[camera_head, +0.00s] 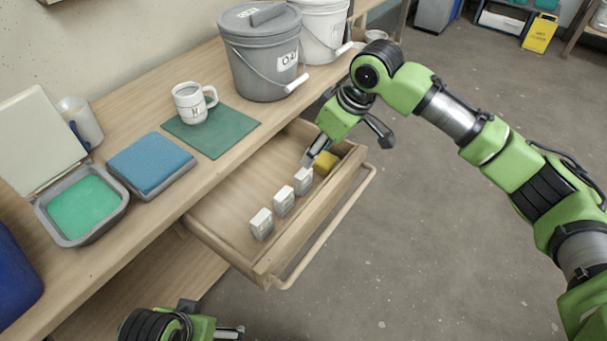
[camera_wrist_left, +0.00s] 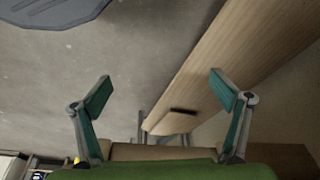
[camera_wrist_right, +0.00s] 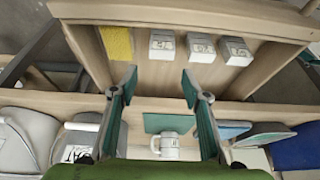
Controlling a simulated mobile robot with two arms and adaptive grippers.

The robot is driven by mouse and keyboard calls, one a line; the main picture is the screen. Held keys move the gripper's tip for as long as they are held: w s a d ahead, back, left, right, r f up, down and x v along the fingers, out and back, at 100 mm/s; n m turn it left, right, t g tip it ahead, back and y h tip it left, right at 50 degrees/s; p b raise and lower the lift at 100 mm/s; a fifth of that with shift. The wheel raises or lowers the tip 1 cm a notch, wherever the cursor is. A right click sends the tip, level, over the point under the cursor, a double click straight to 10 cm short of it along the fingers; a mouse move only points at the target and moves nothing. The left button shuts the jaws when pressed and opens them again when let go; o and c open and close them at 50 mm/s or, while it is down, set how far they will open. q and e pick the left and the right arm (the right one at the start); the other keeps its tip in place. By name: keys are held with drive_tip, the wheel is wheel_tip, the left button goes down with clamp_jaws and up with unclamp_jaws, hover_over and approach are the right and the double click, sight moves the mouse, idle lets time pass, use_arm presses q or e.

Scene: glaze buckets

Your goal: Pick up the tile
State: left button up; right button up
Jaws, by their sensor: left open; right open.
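An open drawer (camera_head: 230,205) holds three small white labelled blocks, the near one (camera_head: 261,223), the middle one (camera_head: 284,201) and the far one (camera_head: 303,181). I cannot tell which is the tile. The same blocks show in the right wrist view (camera_wrist_right: 162,45), (camera_wrist_right: 201,48), (camera_wrist_right: 236,50). My right gripper (camera_head: 309,158) is over the drawer's far end, close to the far block, open and empty; in the right wrist view its fingers (camera_wrist_right: 159,82) stand apart below that block. My left gripper (camera_wrist_left: 163,90) is open and empty, low beside the bench, partly cut off in the head view.
On the bench stand a mug (camera_head: 190,103) on a green mat (camera_head: 228,135), a grey lidded bucket (camera_head: 262,65), a white bucket (camera_head: 325,28), a blue pad (camera_head: 150,163) and a green-filled tray (camera_head: 82,208).

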sight(306, 174)
drive_tip(key=b+x, duration=0.1)
drive_tip(key=x, duration=0.5)
drive_tip(key=shift+s+f, duration=0.15)
drive_tip(key=shift+f, duration=0.1)
drive_tip(key=shift+a+f+b, duration=0.25)
drive_tip(key=shift+f+b, duration=0.25)
drive_tip(key=shift+f, duration=0.8)
drive_tip(key=b+x, duration=0.1)
drive_tip(key=x, duration=0.2)
drive_tip(key=shift+f, duration=0.1)
use_arm(q)
drive_tip(key=w+d+r+t, duration=0.1)
drive_tip(key=w+t, duration=0.1)
drive_tip(key=w, duration=0.1)
drive_tip(key=w+d+r+t+h, duration=0.1)
drive_tip(key=w+t, duration=0.1)
drive_tip(key=w, duration=0.2)
drive_tip(key=shift+w+d+r, duration=0.25)
drive_tip(key=shift+w, duration=0.05)
use_arm(e)
drive_tip(key=c, duration=1)
